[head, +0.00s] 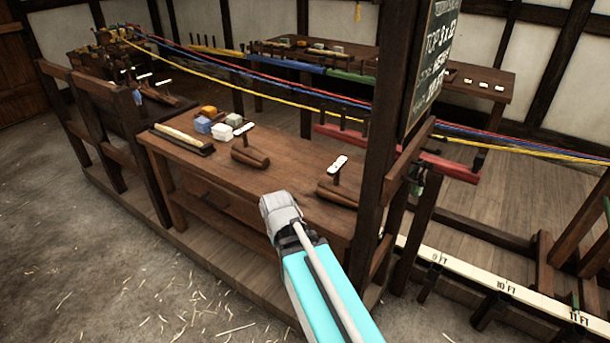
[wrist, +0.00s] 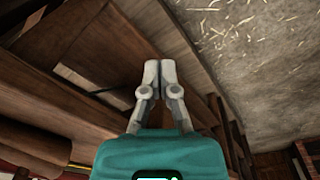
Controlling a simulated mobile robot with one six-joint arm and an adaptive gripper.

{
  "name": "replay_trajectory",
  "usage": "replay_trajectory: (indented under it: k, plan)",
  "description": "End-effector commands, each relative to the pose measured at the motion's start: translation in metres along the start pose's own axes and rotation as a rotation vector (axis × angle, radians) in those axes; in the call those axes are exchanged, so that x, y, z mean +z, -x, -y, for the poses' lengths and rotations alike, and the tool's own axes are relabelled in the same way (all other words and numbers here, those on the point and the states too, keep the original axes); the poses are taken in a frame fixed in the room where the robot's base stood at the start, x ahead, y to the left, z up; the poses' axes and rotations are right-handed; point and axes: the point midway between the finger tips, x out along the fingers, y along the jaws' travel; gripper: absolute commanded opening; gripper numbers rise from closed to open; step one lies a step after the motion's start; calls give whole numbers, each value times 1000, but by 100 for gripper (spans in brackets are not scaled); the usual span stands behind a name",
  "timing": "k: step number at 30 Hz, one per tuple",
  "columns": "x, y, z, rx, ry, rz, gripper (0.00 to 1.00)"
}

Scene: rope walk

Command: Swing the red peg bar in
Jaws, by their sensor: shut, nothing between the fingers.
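The red peg bar (head: 340,134) shows in the head view beyond the bench, running across behind a dark post. Its right part, past the post, lies under the colored ropes, and upright dark pegs stand on it. My gripper (wrist: 152,75) shows in the wrist view with its two grey fingers together and nothing between them. In the head view my arm reaches up to the bench's front edge, left of the post and apart from the bar; the fingertips cannot be made out there. A sliver of red at the wrist view's lower left is too small to name.
The wooden bench (head: 225,170) carries wooden tools and small blocks. The post with a chalkboard (head: 433,60) stands right of my arm. Blue, red and yellow ropes (head: 500,141) cross behind. Blue (head: 300,64) and green bars (head: 350,77) lie farther back.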

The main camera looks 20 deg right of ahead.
Motion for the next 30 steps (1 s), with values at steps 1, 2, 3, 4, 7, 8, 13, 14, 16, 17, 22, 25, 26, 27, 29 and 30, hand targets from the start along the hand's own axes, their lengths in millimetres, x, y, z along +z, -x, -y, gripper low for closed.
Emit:
replay_trajectory:
  k: [1,2,3,4,7,8,13,14,16,17,22,25,26,27,29,30]
  plan:
    - [7,-22,4,-10,1,5,0]
    - [9,-28,5,-15,0,9,0]
    - [12,-36,7,-21,0,13,0]
    - [14,-42,8,-25,0,16,0]
    - [20,-61,12,-36,1,26,0]
    - [22,-67,13,-38,1,28,0]
    - [30,-98,16,-46,2,41,0]
    - [31,-103,17,-47,2,42,0]
    - [33,-112,18,-48,2,46,0]
    - [34,-116,18,-49,2,48,0]
    - [37,-127,19,-50,3,54,0]
    - [38,-129,19,-51,3,56,0]
    - [38,-129,19,-51,3,56,0]
    - [38,-129,19,-51,3,56,0]
    - [38,-129,19,-51,3,56,0]
    - [38,-128,19,-51,3,56,0]
